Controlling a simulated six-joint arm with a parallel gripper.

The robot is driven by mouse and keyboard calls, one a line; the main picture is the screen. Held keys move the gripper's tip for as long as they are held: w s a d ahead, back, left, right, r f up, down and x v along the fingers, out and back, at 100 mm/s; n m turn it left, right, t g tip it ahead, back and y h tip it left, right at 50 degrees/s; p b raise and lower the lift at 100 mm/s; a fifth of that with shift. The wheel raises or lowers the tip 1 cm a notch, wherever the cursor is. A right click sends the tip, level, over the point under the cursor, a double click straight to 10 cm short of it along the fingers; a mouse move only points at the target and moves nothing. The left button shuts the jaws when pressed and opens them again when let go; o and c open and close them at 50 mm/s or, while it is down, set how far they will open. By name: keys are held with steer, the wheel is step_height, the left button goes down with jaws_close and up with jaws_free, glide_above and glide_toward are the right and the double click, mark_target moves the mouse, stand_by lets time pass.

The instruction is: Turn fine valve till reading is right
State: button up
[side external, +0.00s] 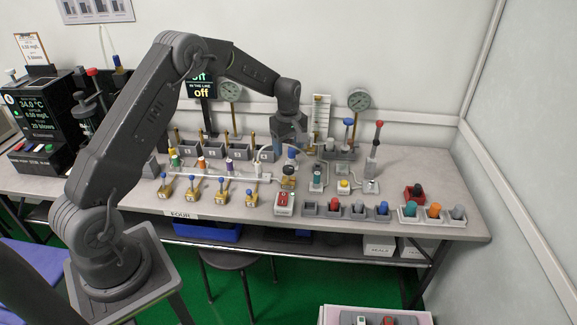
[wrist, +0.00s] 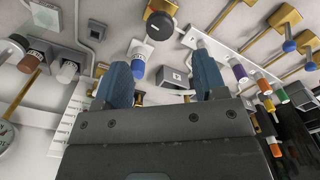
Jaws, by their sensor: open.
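My gripper (side external: 291,139) is over the back middle of the bench, pointing down. In the wrist view its two blue fingers (wrist: 163,72) are apart with nothing held between them. A blue-topped knob on a white plate (wrist: 138,58) shows beside the left finger; it also shows just below my gripper in the side view (side external: 291,155). I cannot tell whether a finger touches it, or which knob is the fine valve. Brass valves with blue handles (side external: 192,187) stand in a row at the front left. Two round dials, left (side external: 229,90) and right (side external: 359,99), are too small to read.
A dark sign (side external: 201,90) reads "off". A white scale board (side external: 321,114) and a tall red-topped lever (side external: 376,140) stand right of my gripper. A red switch box (side external: 284,203) and grey trays of coloured plugs (side external: 346,209) line the front edge.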

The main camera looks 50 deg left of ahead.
mark_target(289, 167)
step_height(289, 167, down, 8)
steer(key=shift+r, duration=0.1)
stand_by(0.4)
